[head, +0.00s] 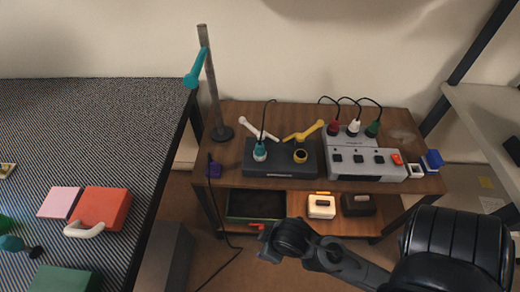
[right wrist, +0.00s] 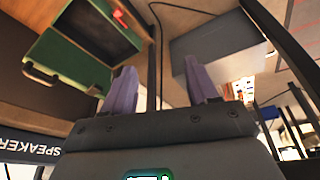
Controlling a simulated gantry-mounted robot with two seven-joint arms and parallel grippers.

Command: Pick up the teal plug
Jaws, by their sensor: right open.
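The teal plug (head: 260,152) sits upright in the left socket of the dark box (head: 268,170) on the small wooden table, with a black cable rising from its top. In the head view my right arm (head: 345,265) comes in from the right, low and in front of the table. Its wrist end is below and nearer than the plug, well apart from it. In the right wrist view my right gripper (right wrist: 161,78) has two purple fingers spread apart with nothing between them. The plug does not show there. My left gripper is not in view.
A yellow plug (head: 300,155) stands beside the teal one, with white and yellow levers behind. A grey switch box (head: 367,170) with red, white and green plugs is to the right. A pole (head: 210,80) stands at the table's left. A green case (head: 257,206) is on the lower shelf.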

